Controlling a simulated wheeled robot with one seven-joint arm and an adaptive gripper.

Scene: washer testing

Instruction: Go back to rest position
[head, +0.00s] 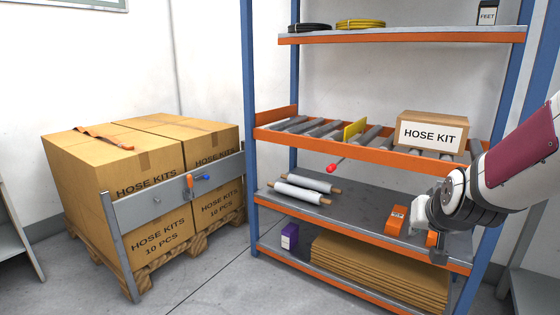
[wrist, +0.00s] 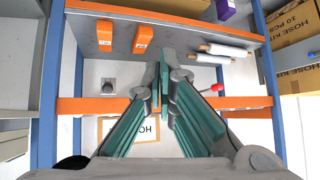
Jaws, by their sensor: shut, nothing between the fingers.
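My gripper (head: 418,215) is at the right in the head view, in front of the blue and orange shelving rack, near the grey middle shelf (head: 350,208). In the wrist view its green fingers (wrist: 163,75) are together and hold nothing. My arm reaches in from the right edge. A cardboard box labelled HOSE KIT (head: 432,132) sits on the roller shelf (head: 318,130), above and behind my gripper. In the wrist view the box (wrist: 112,128) is partly hidden behind my fingers.
A red-tipped lever (head: 332,168) sticks out from the roller shelf. Large cartons (head: 110,175) stand on a pallet at the left behind a grey bar (head: 160,203). The floor in front is clear.

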